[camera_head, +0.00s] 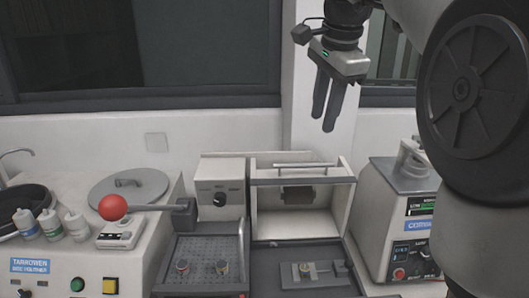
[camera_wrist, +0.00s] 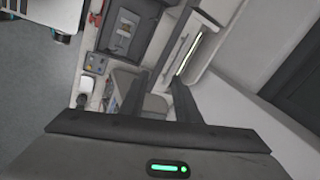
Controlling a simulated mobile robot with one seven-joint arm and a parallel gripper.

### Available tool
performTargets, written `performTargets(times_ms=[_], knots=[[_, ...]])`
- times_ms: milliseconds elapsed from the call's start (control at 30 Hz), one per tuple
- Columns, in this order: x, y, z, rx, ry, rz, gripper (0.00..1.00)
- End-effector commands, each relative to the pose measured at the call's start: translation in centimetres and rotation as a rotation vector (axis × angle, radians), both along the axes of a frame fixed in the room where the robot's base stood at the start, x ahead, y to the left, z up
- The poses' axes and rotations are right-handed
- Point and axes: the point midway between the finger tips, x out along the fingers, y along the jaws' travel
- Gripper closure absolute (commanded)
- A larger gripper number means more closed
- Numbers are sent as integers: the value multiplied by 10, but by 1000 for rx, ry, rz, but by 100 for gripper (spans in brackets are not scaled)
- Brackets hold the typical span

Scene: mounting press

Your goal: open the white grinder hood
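The white grinder hood (camera_head: 348,178) is a boxy cover on the middle machine, with a long bar handle (camera_head: 304,165) along its top front edge. Its front shows a pale interior with a dark part inside. I cannot tell whether that front is open or a clear window. My gripper (camera_head: 323,122) is above the hood and its handle, fingers pointing down, apart from both. In the wrist view my gripper (camera_wrist: 158,92) has its two dark fingers spread with nothing held between them. The bar handle (camera_wrist: 178,52) shows there beyond the fingertips.
A control box (camera_head: 219,182) with a dark knob stands left of the hood. A dark tray (camera_head: 310,285) with a small fixture lies in front. A disc polisher (camera_head: 60,265) with a red ball knob (camera_head: 112,207) is at left, and a grey machine (camera_head: 372,215) at right.

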Motion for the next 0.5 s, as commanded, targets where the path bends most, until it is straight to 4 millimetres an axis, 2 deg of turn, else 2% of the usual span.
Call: performTargets(times_ms=[33, 100, 200, 367, 500], knots=[[19, 1, 1, 18, 13, -73, 71], [35, 2, 3, 41, 28, -165, 71], [49, 4, 4, 62, 37, -251, 71], [57, 5, 0, 73, 45, -301, 71], [61, 5, -18, 73, 46, -302, 71]])
